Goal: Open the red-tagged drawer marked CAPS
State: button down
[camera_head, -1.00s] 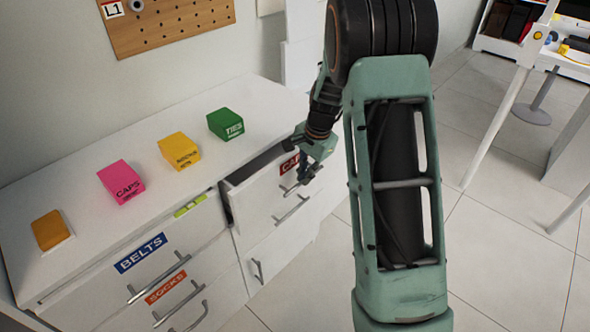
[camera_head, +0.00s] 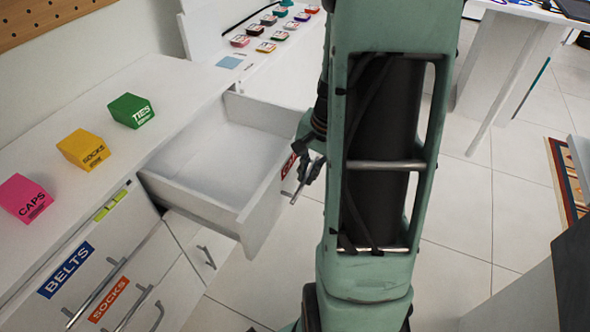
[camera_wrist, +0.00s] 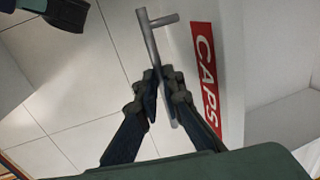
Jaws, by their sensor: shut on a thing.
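The CAPS drawer (camera_head: 235,160) stands pulled well out of the white dresser, and its inside looks empty. Its red tag (camera_head: 288,166) is partly hidden by my arm in the head view, but reads CAPS in the wrist view (camera_wrist: 206,75). Its bar handle (camera_wrist: 152,45) lies between my fingers in the wrist view. My gripper (camera_wrist: 160,90) is shut on this handle. In the head view my gripper (camera_head: 306,178) is at the drawer's front face, partly behind my arm.
Pink CAPS (camera_head: 24,198), yellow SOCKS (camera_head: 85,150) and green TIES (camera_head: 132,110) boxes sit on the dresser top. BELTS (camera_head: 66,269) and SOCKS (camera_head: 109,299) drawers are shut. Several small coloured items stand on a white surface behind. Tiled floor is open to the right.

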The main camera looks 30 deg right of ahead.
jog(key=shift+s+d, duration=0.1)
jog(key=shift+s, duration=0.05)
jog(key=c, duration=2)
grip_release()
jog(key=shift+c, duration=0.2)
notch_tip(320, 180, up, 12)
jog(key=s+d, duration=0.1)
jog(key=shift+s+d, duration=0.2)
jog(key=shift+s, duration=0.2)
jog(key=shift+f, duration=0.1)
